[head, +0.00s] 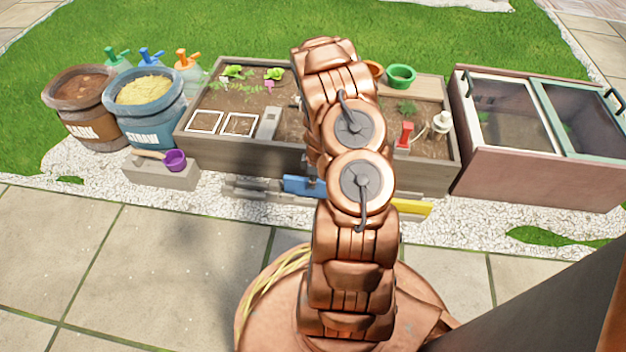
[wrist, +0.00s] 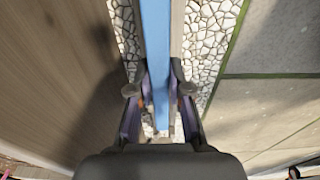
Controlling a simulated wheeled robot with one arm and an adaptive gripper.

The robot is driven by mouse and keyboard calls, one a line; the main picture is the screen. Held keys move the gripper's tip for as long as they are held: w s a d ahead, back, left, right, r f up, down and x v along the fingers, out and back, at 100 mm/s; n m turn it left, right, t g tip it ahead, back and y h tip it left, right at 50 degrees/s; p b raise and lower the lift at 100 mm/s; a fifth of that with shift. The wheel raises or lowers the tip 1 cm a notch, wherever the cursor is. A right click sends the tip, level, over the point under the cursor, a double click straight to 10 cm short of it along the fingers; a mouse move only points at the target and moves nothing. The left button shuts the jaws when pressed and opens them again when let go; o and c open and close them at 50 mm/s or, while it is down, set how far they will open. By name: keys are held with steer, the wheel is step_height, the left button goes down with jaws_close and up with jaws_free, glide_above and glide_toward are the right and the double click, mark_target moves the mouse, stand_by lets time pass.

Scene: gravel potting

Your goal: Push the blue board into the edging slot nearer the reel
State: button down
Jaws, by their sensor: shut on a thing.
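The blue board (head: 302,185) lies along the front of the wooden planter, low over the gravel strip, partly hidden by my arm. In the wrist view the blue board (wrist: 155,40) runs lengthwise between the fingers of my gripper (wrist: 159,92), which is shut on it. A grey edging strip (head: 250,188) runs along the planter's front on the left; a grey strip (wrist: 178,28) also lies right beside the board in the wrist view. The slots cannot be made out. A yellow board (head: 412,207) lies at the right. I cannot clearly identify the reel.
The planter (head: 245,150) stands just behind the edging. A cold frame (head: 530,165) stands right. Paving (head: 150,260) in front is clear.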

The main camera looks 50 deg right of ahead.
steer(key=shift+f+b, duration=0.9)
steer(key=shift+f, duration=0.8)
steer(key=c, duration=1)
jaws_free()
steer(key=r, duration=0.7)
steer(key=s+r, duration=0.1)
steer(key=r, duration=0.3)
steer(key=shift+d, duration=0.4)
steer(key=shift+r, duration=0.45)
